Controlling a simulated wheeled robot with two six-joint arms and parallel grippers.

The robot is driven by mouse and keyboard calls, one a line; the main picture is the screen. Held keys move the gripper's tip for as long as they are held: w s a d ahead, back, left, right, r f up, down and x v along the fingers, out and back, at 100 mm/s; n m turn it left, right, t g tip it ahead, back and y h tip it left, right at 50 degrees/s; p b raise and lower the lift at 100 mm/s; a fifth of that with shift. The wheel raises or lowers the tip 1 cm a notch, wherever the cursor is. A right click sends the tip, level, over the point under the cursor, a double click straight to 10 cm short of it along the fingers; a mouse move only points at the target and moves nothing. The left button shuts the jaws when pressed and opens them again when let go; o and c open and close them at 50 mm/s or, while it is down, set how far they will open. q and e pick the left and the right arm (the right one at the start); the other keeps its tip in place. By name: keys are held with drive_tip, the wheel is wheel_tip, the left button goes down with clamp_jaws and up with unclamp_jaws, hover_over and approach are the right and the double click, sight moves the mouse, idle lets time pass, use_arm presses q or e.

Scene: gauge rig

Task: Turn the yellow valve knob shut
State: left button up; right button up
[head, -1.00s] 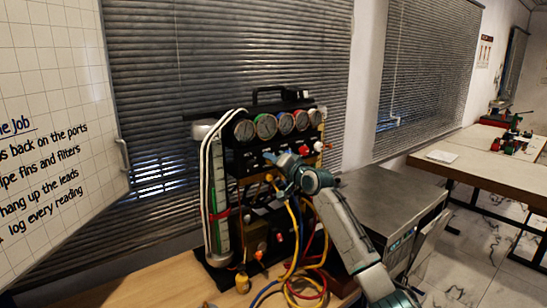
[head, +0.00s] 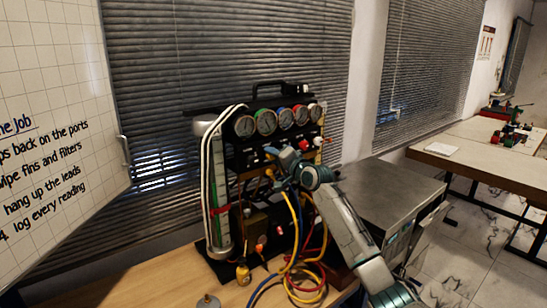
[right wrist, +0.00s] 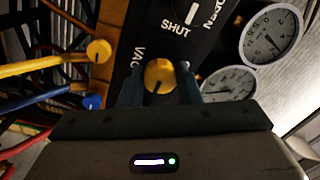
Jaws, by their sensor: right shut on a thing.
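The gauge rig (head: 232,157) stands on the wooden bench, with a row of round gauges along its top. My right gripper (head: 280,160) reaches its front panel just below the gauges. In the right wrist view the yellow valve knob (right wrist: 159,75) sits between the two fingers, which are shut on its sides. A dark pointer line shows on the knob's face. The panel beside it carries the words SHUT, OPEN and VAC. In the head view my gripper hides the knob. My left gripper is out of view.
Yellow, blue and red hoses (head: 323,250) hang below the panel and loop on the bench (head: 150,290). A red knob (head: 304,144) is close to the right of my gripper. A grey metal cabinet (head: 390,185) stands to the right.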

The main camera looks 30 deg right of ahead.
drive_tip(key=o, duration=1)
drive_tip(key=shift+c, duration=0.2)
drive_tip(key=shift+s+d+f+b, duration=0.15)
drive_tip(key=shift+s+b, duration=0.2)
drive_tip(key=shift+s, duration=0.2)
drive_tip(key=s+b, duration=0.3)
drive_tip(key=s, duration=0.6)
drive_tip(key=shift+s+d+b, duration=0.3)
drive_tip(key=shift+s+b, duration=0.05)
